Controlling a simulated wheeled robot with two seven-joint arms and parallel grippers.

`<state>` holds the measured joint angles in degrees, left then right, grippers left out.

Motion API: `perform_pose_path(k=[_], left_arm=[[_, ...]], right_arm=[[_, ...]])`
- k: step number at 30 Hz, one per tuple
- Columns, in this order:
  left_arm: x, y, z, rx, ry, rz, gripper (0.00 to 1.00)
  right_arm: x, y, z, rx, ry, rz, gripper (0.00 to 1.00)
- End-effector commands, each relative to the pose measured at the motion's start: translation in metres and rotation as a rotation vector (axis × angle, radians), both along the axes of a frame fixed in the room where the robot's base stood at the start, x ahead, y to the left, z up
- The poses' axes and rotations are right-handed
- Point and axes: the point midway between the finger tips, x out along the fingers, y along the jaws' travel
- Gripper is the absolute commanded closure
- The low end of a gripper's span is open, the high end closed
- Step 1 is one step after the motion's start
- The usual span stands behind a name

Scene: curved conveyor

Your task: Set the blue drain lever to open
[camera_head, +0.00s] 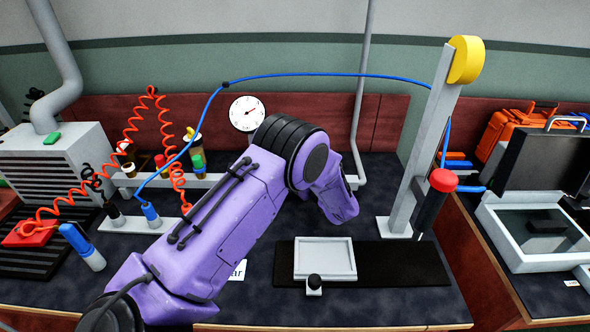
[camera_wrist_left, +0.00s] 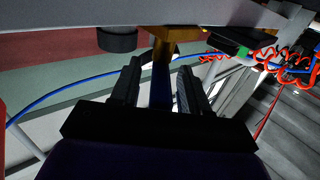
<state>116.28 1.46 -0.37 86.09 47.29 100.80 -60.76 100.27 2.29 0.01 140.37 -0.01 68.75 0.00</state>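In the left wrist view, a dark blue bar that looks like the lever (camera_wrist_left: 160,88) hangs below a brass-coloured fitting (camera_wrist_left: 172,42). My left gripper (camera_wrist_left: 160,68) has one dark finger on each side of this bar. A gap shows between the bar and each finger, so the gripper looks open around it. In the head view my purple left arm crosses the middle of the bench, and its gripper is hidden behind the arm. I cannot make out the lever in the head view. I cannot read the lever's setting. My right gripper is in neither view.
A grey post (camera_head: 426,150) with a yellow top and red-capped tool stands on the right. A white tray (camera_head: 325,258) lies on a black mat (camera_head: 405,265). A gauge (camera_head: 247,113), a blue hose (camera_head: 300,75) and red coiled hoses (camera_head: 128,135) are near the back.

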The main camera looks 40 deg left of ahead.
Motion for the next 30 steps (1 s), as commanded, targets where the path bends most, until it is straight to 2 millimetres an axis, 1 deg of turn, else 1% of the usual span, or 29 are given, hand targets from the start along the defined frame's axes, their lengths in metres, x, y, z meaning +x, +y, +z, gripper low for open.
perform_pose_path(k=[5,8,11,13,21,27,30], left_arm=[[0.001,-0.001,0.000,0.000,0.000,-0.002,0.55],[0.001,-0.001,0.003,0.000,-0.001,-0.002,0.55],[0.001,-0.001,0.017,0.000,-0.003,-0.002,0.55],[0.001,-0.001,0.034,0.000,-0.007,-0.001,0.55],[-0.041,-0.033,0.095,0.001,-0.004,-0.004,0.55],[-0.083,-0.065,0.115,0.002,-0.002,-0.003,0.55],[-0.097,-0.076,0.123,0.002,-0.001,-0.003,0.55]], right_arm=[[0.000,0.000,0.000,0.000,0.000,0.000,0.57],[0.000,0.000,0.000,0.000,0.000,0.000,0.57],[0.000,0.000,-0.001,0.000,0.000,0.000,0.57],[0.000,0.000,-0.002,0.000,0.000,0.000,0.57],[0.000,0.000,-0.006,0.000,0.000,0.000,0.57],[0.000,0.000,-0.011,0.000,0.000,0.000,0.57],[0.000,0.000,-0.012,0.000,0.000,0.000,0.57]])
